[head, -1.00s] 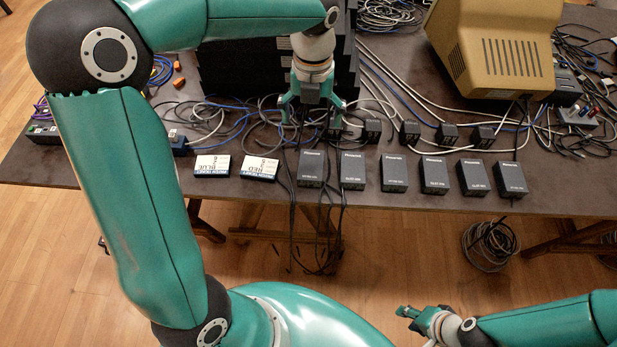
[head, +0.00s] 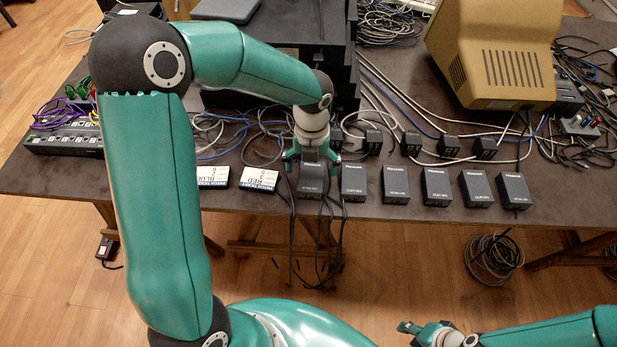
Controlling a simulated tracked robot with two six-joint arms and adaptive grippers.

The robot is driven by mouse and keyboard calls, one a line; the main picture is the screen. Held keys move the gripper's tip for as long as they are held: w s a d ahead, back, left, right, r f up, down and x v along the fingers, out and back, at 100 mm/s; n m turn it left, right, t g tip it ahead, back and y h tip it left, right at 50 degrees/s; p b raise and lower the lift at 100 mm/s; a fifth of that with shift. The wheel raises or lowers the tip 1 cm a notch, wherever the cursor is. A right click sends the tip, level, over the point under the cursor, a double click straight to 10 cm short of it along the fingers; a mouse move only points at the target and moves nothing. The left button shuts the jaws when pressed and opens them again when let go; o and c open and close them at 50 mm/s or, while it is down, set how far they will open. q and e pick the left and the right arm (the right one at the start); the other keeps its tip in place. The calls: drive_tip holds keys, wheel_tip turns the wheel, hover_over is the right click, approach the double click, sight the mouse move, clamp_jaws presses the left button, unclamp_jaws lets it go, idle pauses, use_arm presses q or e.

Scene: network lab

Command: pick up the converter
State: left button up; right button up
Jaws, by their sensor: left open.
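Several flat black boxes with pale lettering, which look like converters, stand in a row along the table's front edge. The leftmost converter (head: 311,184) is directly below my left gripper (head: 313,165). That gripper points down with its fingers spread to either side of the box's back end. I cannot tell whether the fingers touch it. The second converter (head: 355,182) stands just to its right, close to the right finger. My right gripper (head: 407,328) is low at the bottom of the view, away from the table, and its fingers are too small to judge.
Two white-and-blue boxes, one marked BLUE (head: 213,175) and one marked RED (head: 259,180), lie left of the converters. Small black adapters (head: 411,143) and loose cables lie behind the row. A beige monitor (head: 495,55) stands at the back right. Black cables hang over the front edge.

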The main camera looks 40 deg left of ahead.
sight(311, 176)
use_arm(q)
drive_tip(key=f, duration=0.4)
drive_tip(key=shift+s, duration=0.2)
drive_tip(key=shift+r, duration=0.1)
drive_tip(key=c, duration=1.5)
drive_tip(key=shift+o, duration=0.2)
